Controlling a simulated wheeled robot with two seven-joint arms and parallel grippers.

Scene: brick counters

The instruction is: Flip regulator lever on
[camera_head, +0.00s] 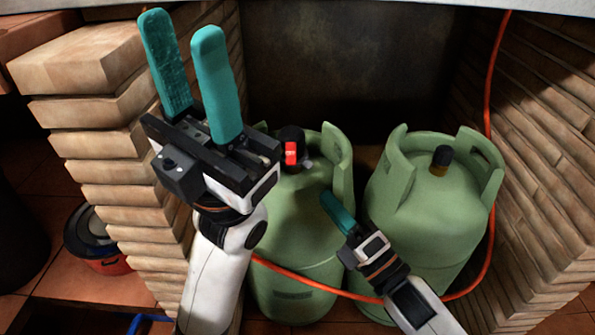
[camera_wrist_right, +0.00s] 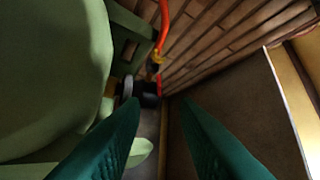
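In the head view, a regulator (camera_head: 292,136), black with a red lever (camera_head: 291,153), sits on top of the left green gas cylinder (camera_head: 300,225). My left gripper (camera_head: 180,28) is raised at the left with its teal fingers apart and nothing between them. My right gripper (camera_head: 338,212) is low in front of the left cylinder, right of and below the regulator, apart from it. In the right wrist view its fingers (camera_wrist_right: 158,104) are spread and empty. Beyond them a dark fitting (camera_wrist_right: 148,92) and an orange hose (camera_wrist_right: 165,22) show beside a green cylinder (camera_wrist_right: 45,70); whether the lever shows there is unclear.
A second green cylinder (camera_head: 425,215) with a black-topped valve (camera_head: 441,157) stands at the right. An orange hose (camera_head: 490,150) runs down the right wall and across the cylinders' fronts. Brick walls (camera_head: 110,120) flank the niche.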

